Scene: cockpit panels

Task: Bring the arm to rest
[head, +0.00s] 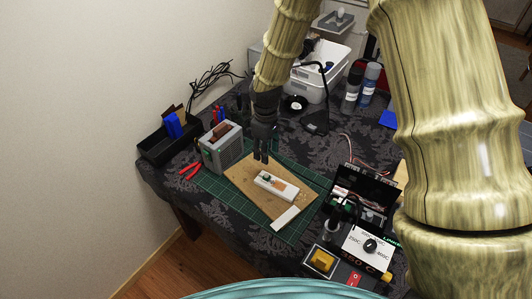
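My arm, with a bamboo-like surface, comes down from the top of the head view. It ends in my dark gripper (261,157), which points down over the wooden board (240,176). The fingertips are close to the back edge of a white device (277,187) lying on the board. I cannot tell whether they touch it. The fingers are small and dark here, and I see nothing clearly held between them.
A grey box unit (222,150), red pliers (190,171) and a black bin (166,148) stand on the left. A control box with a dial (370,245) and a yellow switch (321,260) are at front right. Spray cans (369,83) and a white container (318,72) stand behind.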

